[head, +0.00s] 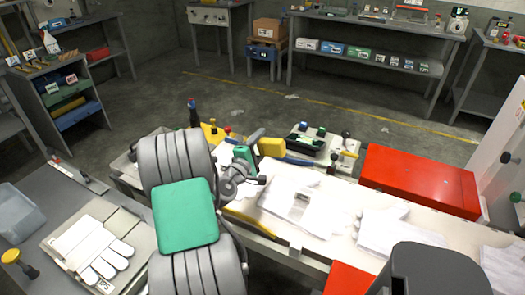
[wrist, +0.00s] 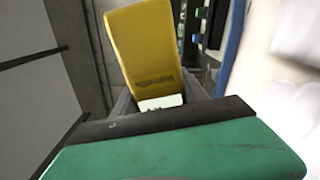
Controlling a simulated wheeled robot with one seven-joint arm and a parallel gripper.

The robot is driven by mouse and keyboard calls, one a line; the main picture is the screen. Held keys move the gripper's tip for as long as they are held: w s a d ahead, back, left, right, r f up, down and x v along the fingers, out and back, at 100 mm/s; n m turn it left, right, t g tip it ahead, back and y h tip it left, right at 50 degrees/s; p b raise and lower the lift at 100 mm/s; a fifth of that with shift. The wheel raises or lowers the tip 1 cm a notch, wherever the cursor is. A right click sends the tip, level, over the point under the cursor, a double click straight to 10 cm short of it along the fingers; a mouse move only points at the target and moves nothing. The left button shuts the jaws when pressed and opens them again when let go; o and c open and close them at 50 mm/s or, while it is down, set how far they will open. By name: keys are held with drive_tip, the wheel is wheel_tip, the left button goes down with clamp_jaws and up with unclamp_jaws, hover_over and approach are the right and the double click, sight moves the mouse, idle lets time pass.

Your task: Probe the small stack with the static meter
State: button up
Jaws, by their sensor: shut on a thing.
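My gripper (head: 257,148) is shut on a yellow meter (head: 272,147), which I take to be the static meter, above the left part of the white work table. In the wrist view, the meter (wrist: 148,45) stands out beyond the green and dark body of my gripper (wrist: 160,100), with dark lettering on its face. White stacked sheets or gloves (head: 303,208) lie on the table to the right of my gripper, apart from the meter. I cannot tell which pile is the small stack. My arm hides part of the table's left end.
A red case (head: 418,181) stands at the table's back right. Other white gloves (head: 392,228) lie right of the middle. A side bench holds a tray with gloves (head: 100,250). Shelving (head: 62,95) stands at the left. The floor behind the table is open.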

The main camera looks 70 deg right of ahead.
drive_tip(key=shift+s+d+f, duration=0.1)
drive_tip(key=shift+s+f, duration=0.05)
drive_tip(key=shift+s, duration=0.15)
wheel_tip(320, 180, down, 6)
drive_tip(key=b, duration=0.5)
drive_tip(key=shift+w, duration=0.1)
wheel_tip(320, 180, up, 7)
drive_tip(key=p, duration=0.5)
drive_tip(key=shift+p, duration=0.4)
drive_tip(key=shift+f, duration=0.1)
